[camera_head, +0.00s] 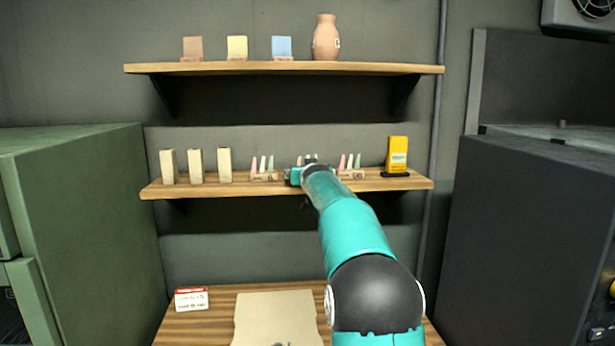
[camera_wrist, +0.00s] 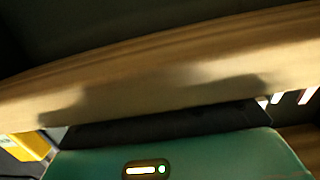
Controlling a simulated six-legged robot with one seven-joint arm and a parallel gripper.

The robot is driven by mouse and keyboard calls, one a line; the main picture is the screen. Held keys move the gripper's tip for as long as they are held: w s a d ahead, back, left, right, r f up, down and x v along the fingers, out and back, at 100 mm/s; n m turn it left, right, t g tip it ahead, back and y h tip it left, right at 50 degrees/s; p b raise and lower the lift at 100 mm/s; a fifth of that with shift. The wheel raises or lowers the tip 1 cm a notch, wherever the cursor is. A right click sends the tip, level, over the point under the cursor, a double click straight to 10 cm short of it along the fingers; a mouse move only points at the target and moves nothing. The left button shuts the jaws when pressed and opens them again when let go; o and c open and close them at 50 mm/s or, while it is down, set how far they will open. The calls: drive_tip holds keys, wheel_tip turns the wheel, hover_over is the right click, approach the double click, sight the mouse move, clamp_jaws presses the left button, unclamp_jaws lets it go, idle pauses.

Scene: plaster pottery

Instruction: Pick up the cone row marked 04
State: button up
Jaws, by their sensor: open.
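Three cone rows stand on the middle shelf (camera_head: 200,188), each a small tan base with several pale, pink and green cones. The left row (camera_head: 264,176) and the right row (camera_head: 350,174) show clearly, with dark marks too small to read. The middle row (camera_head: 308,158) is mostly hidden behind my gripper (camera_head: 300,174), so its mark is hidden. My gripper is at the middle shelf, in front of the middle row, open; its fingers barely show. In the wrist view, a wooden shelf edge (camera_wrist: 170,75) fills the picture close up, with cone tips (camera_wrist: 290,98) at the right.
Several tan blocks (camera_head: 196,166) stand left on the middle shelf, a yellow device (camera_head: 396,155) right. The upper shelf (camera_head: 280,67) holds coloured tiles (camera_head: 237,47) and a vase (camera_head: 326,38).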

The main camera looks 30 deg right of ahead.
drive_tip(key=c, duration=1)
drive_tip(key=shift+c, duration=0.6)
drive_tip(key=shift+r, duration=0.2)
